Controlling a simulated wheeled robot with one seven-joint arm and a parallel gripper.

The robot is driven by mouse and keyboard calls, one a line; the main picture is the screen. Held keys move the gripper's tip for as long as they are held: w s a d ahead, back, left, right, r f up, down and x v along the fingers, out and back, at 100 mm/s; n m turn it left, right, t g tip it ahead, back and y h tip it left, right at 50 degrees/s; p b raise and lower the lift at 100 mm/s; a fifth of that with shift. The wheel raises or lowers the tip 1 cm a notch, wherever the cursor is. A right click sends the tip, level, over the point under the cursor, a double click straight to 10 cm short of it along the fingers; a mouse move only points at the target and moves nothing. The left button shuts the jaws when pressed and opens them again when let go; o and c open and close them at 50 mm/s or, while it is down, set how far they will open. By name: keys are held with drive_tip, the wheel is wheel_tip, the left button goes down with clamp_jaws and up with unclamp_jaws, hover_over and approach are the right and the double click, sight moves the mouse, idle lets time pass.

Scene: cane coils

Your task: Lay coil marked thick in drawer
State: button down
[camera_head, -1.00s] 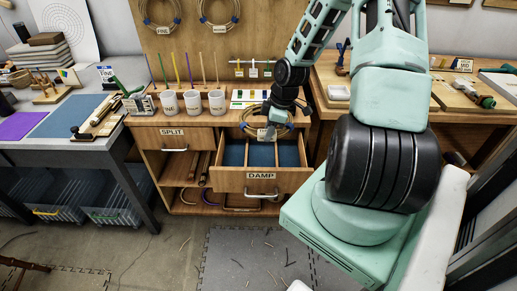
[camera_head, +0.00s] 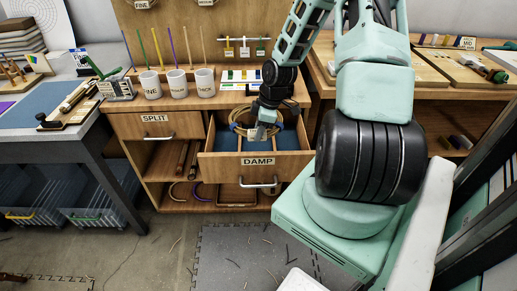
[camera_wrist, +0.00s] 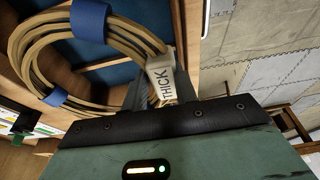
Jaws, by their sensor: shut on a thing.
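The cane coil marked THICK (camera_wrist: 85,38) is a tan ring bound with blue bands, with a white tag reading THICK (camera_wrist: 163,78). My gripper (camera_wrist: 152,98) is shut on the coil's edge beside the tag. In the head view my gripper (camera_head: 262,133) holds the coil (camera_head: 240,122) at the open drawer labelled DAMP (camera_head: 226,166). The drawer has a blue lining and thin dividers. The coil is over or within the drawer opening; I cannot tell whether it touches the bottom.
The closed SPLIT drawer (camera_head: 155,127) is to the left. White mugs (camera_head: 178,82) with canes stand on the cabinet top. A grey bench (camera_head: 50,138) is at the left, with plastic bins (camera_head: 105,196) below. A grey floor mat (camera_head: 240,250) lies in front.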

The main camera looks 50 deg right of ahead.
drive_tip(key=shift+f+b, duration=4.55)
drive_tip(key=shift+f, duration=0.65)
drive_tip(key=shift+s+a+f, duration=0.1)
drive_tip(key=shift+s+f, duration=0.1)
drive_tip(key=shift+f, duration=0.35)
drive_tip(key=c, duration=1)
unclamp_jaws()
drive_tip(key=shift+f, duration=0.1)
drive_tip(key=shift+c, duration=0.2)
drive_tip(key=p+v, duration=0.1)
drive_tip(key=v, duration=0.5)
drive_tip(key=p+v, duration=0.2)
drive_tip(key=v, duration=0.4)
drive_tip(key=p+v, duration=0.2)
drive_tip(key=v, duration=0.4)
drive_tip(key=shift+w+r, duration=0.2)
drive_tip(key=shift+r, duration=0.3)
